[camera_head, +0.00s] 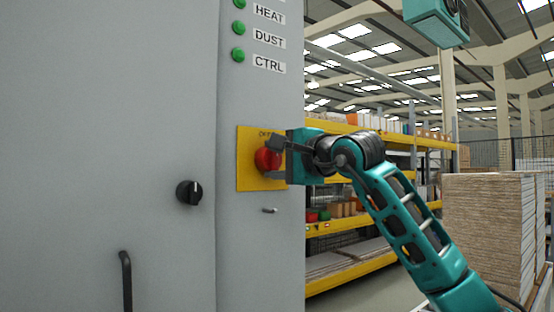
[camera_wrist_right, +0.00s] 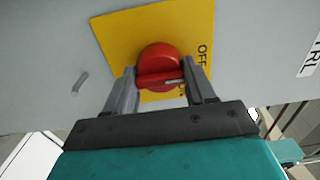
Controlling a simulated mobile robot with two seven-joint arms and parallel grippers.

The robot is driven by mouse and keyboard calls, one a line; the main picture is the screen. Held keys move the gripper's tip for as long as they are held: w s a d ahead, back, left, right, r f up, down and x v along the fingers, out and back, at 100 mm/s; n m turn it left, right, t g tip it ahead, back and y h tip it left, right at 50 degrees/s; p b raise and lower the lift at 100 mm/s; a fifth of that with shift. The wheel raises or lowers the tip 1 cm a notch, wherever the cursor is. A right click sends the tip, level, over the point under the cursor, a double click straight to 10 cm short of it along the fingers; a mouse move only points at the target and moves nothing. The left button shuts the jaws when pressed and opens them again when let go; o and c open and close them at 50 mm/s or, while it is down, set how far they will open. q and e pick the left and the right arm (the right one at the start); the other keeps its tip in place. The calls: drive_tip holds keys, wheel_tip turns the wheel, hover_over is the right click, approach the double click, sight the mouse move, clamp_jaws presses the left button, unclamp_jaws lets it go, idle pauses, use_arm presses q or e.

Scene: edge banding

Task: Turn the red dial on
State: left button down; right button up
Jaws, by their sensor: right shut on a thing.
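The red dial (camera_head: 266,159) sits on a yellow plate (camera_head: 246,174) on the right-hand face of the grey cabinet. My right gripper (camera_head: 273,160) is at the dial from the right, its fingers on either side of it. In the right wrist view the dial (camera_wrist_right: 160,66) lies between the two fingers (camera_wrist_right: 162,88), and its raised grip bar runs across from finger to finger. The gripper is shut on the dial. The word OFF shows on the yellow plate (camera_wrist_right: 115,35); other lettering is partly hidden.
A black knob (camera_head: 189,192), a dark handle (camera_head: 126,280) and a small latch (camera_head: 269,210) stick out of the cabinet. Green lamps (camera_head: 238,55) are above. Yellow shelving (camera_head: 350,273) and stacked boards (camera_head: 482,230) stand at right.

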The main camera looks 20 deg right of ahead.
drive_tip(key=shift+m, duration=0.3)
drive_tip(key=m, duration=0.4)
drive_tip(key=m+b, duration=0.1)
drive_tip(key=m, duration=0.3)
drive_tip(key=shift+m, duration=0.4)
drive_tip(key=m+b, duration=0.1)
drive_tip(key=m, duration=0.3)
drive_tip(key=shift+f+m, duration=0.1)
drive_tip(key=shift+m, duration=2.1)
drive_tip(key=o, duration=1)
drive_tip(key=shift+o, duration=0.2)
